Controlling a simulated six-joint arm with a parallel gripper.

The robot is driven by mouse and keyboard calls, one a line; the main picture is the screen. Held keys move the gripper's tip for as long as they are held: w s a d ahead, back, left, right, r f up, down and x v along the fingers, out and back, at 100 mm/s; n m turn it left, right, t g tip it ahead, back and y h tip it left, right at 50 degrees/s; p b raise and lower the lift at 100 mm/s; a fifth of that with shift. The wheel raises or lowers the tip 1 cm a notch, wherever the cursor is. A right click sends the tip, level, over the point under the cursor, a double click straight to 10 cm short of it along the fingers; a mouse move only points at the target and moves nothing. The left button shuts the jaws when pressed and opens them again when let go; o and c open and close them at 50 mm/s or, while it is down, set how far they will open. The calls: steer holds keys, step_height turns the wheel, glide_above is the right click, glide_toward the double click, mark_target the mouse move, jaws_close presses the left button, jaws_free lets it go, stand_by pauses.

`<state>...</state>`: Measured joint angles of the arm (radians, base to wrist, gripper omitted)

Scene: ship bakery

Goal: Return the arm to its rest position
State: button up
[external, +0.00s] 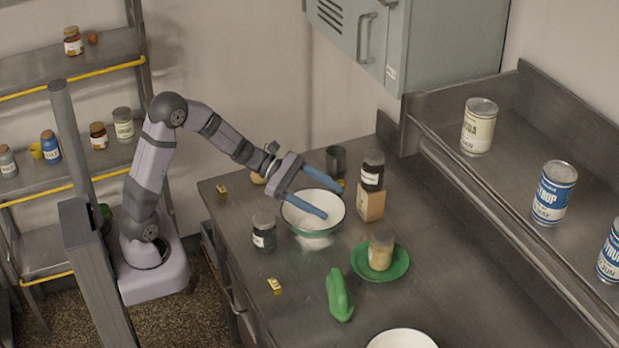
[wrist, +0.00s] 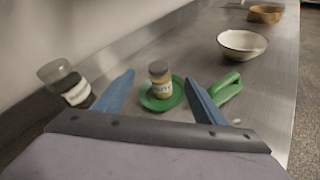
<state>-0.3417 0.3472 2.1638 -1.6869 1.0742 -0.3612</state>
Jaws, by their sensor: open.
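My gripper (external: 326,196) has two blue fingers spread wide apart with nothing between them. In the external view it is stretched out over the metal counter (external: 340,255), above a white enamel bowl (external: 313,238) with a green rim. In the wrist view my gripper (wrist: 158,90) frames a jar (wrist: 160,80) on a green plate (wrist: 163,102), which lies farther off along the counter. The same jar (external: 381,252) and green plate (external: 393,269) show in the external view, to the right of and below the fingers. My arm is bent at the elbow and reaches right from its base.
Another jar (external: 372,172) stands on a wooden block (external: 371,203). A green object (external: 339,296) and a second white bowl (external: 401,340) lie nearer the camera. A shelf with cans (external: 479,126) borders the counter at right.

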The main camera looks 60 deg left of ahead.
steer(key=s+d+f+m+g+y+p, duration=0.1)
steer(key=s+d+m+g+y+p, duration=0.2)
steer(key=s+m, duration=0.45)
steer(key=s+d+f+m+g+y+p, duration=0.1)
steer(key=s+m+g+p, duration=0.35)
steer(key=s, duration=0.65)
steer(key=s+a+r+m+g+y+p, duration=0.2)
steer(key=s+a+m+y, duration=0.4)
steer(key=a+m, duration=0.4)
steer(key=shift+s+r+m+y+p, duration=0.3)
steer(key=shift+s+m+p, duration=0.2)
steer(key=shift+s+p, duration=0.35)
